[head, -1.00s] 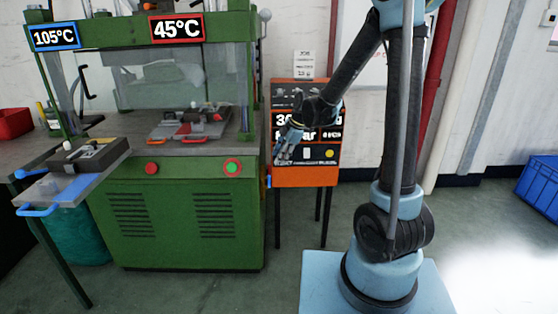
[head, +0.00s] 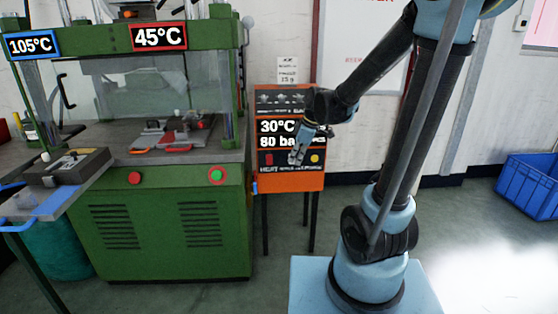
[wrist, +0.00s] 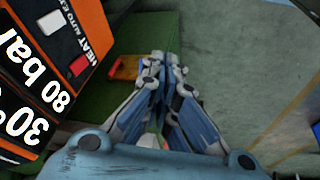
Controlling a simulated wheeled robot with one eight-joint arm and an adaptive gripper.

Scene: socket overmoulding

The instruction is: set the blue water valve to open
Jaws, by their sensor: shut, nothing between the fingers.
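A small blue valve handle (head: 254,187) shows at the lower left edge of the orange control cabinet (head: 288,181). It looks upright, though it is too small to be sure of its setting. My gripper (head: 295,161) is in front of the cabinet's lower panel, above and to the right of the handle, pointing down and apart from it. In the wrist view my gripper (wrist: 161,62) has its fingertips together, with nothing between them. I cannot make out the blue handle in the wrist view.
The green press (head: 120,255) stands left of the cabinet, with red and green buttons on its front. The cabinet display reads 30°C and 80 bar. A blue crate (head: 527,186) is on the floor at the right. Floor beside the cabinet is clear.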

